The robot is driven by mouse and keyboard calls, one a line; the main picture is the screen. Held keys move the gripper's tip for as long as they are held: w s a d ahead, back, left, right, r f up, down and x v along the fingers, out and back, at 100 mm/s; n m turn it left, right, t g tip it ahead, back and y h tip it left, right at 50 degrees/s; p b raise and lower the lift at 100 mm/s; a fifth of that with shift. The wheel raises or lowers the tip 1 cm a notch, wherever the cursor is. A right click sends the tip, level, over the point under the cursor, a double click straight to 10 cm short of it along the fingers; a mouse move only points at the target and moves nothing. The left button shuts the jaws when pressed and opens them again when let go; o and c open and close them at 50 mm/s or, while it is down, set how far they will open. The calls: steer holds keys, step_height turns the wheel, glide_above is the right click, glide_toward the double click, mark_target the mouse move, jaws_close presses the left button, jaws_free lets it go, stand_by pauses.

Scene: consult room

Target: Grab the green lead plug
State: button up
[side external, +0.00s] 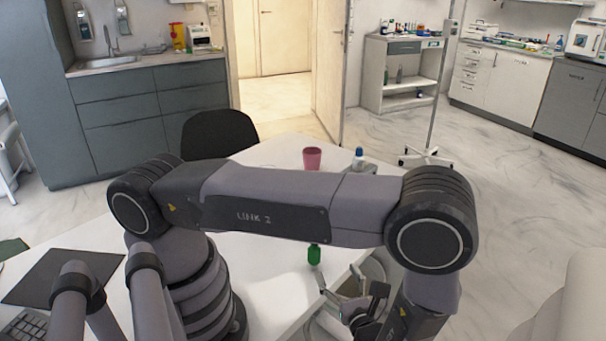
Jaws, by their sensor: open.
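A small green object (314,255), which looks like the green lead plug, is on the white table (280,272) just below my arm link. Its upper part is hidden behind the link. My gripper (350,288) is at the lower right, near the table's right edge. Its fingers are apart, and I see nothing held between them. The green plug is outside the fingers, up and to the left of them in the picture. Part of the gripper is hidden by my wrist.
A pink cup (312,158) and a small bottle with a blue cap (358,156) stand beyond my arm link. A black chair (219,134) is at the table's far side. A dark mat (65,276) and a keyboard (24,326) lie at the left.

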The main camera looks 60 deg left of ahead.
mark_target(314, 248)
steer(key=shift+m+t, duration=0.3)
steer(key=x, duration=0.9)
steer(key=s+x, duration=0.1)
steer(key=x, duration=0.3)
steer(key=shift+w+a+f, duration=0.15)
steer(key=shift+a, duration=0.35)
steer(key=shift+c, duration=0.4)
jaws_close()
